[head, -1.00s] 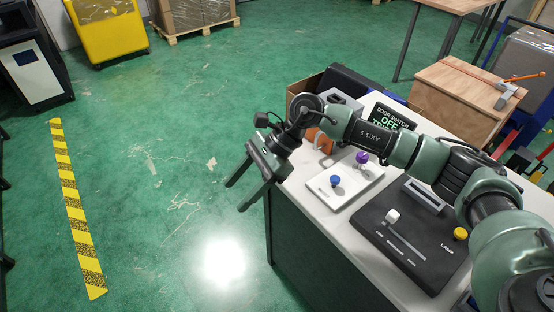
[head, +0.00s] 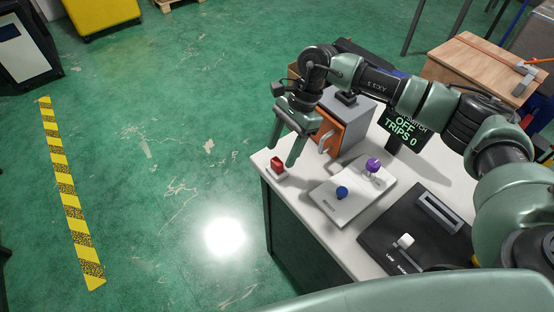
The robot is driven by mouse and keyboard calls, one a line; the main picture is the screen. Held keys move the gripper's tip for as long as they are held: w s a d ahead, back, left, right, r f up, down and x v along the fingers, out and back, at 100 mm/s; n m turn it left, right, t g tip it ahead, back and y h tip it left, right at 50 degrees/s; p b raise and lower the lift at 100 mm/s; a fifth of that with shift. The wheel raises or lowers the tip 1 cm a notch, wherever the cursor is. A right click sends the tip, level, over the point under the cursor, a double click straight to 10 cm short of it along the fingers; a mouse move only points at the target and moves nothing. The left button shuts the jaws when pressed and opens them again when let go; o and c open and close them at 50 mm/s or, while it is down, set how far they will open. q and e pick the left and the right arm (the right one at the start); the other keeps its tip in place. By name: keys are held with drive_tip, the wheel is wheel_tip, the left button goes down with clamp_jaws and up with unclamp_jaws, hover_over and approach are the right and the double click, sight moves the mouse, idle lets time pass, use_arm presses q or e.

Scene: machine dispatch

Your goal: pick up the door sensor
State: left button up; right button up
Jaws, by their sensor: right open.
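No part in view is labelled as the door sensor, so I cannot tell for sure which it is. A small red piece (head: 277,163) on a pale base sits near the left corner of the white tabletop (head: 262,156). My right gripper (head: 284,151) points down, open and empty, its fingertips close above and beside the red piece. I cannot tell if they touch it. A grey box (head: 352,112) with an orange door (head: 327,133) and pale handle stands behind the gripper. A small black part (head: 346,97) sits on its top. My left gripper is not in view.
A dark display (head: 404,130) reads "OFF TRIPS 0". A white plate with a blue knob (head: 342,192) and a purple knob (head: 373,165) lies right of the red piece. A black panel (head: 410,225) lies further right.

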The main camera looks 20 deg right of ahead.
sight(277, 161)
drive_tip(key=x, duration=0.1)
drive_tip(key=p+x, duration=0.2)
drive_tip(key=shift+w+a+f, duration=0.1)
drive_tip(key=shift+w+f, duration=0.05)
drive_tip(key=shift+f, duration=0.25)
drive_tip(key=shift+a+f, duration=0.15)
drive_tip(key=shift+f, duration=0.45)
clamp_jaws()
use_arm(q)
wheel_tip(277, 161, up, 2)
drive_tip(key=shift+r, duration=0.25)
use_arm(e)
drive_tip(key=shift+r, duration=0.15)
